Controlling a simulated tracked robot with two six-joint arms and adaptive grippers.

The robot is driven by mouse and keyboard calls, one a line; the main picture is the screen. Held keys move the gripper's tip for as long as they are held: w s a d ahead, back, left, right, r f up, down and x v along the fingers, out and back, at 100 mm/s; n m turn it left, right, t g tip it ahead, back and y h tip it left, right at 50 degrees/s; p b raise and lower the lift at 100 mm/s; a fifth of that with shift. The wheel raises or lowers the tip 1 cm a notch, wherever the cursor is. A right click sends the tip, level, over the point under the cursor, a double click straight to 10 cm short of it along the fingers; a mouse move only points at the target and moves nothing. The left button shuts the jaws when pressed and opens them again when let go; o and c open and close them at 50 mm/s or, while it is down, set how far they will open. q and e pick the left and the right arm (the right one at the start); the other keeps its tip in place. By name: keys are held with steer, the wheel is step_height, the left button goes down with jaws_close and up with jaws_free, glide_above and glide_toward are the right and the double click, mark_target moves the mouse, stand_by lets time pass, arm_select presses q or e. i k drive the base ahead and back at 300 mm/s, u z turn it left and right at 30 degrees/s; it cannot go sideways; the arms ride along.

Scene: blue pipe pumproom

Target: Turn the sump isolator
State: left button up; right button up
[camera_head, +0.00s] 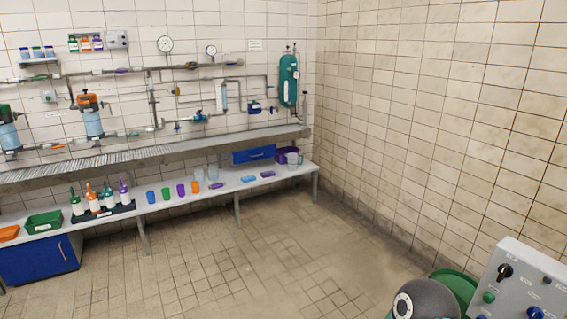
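A grey control panel (530,284) stands at the bottom right, cut off by the picture edge. A black rotary knob (505,271) is near its upper left. A green button (488,297) is below that knob, and a blue knob (535,313) is at the bottom edge. I cannot read any label, so I cannot tell which control is the sump isolator. Neither of my grippers is in view.
A grey rounded body with a black ring and a green round object (460,287) are left of the panel. A long bench (250,193) with bottles and cups runs along the back wall under pipes, gauges and a green tank (288,80). The tiled floor (260,260) between is clear.

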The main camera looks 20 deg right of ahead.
mark_target(504, 271)
steer(key=z, duration=0.65)
steer(key=i, duration=1.35)
steer(key=z, duration=0.75)
steer(key=k, duration=0.7)
steer(key=z, duration=0.2)
steer(key=i, duration=0.75)
steer(key=u, duration=0.1)
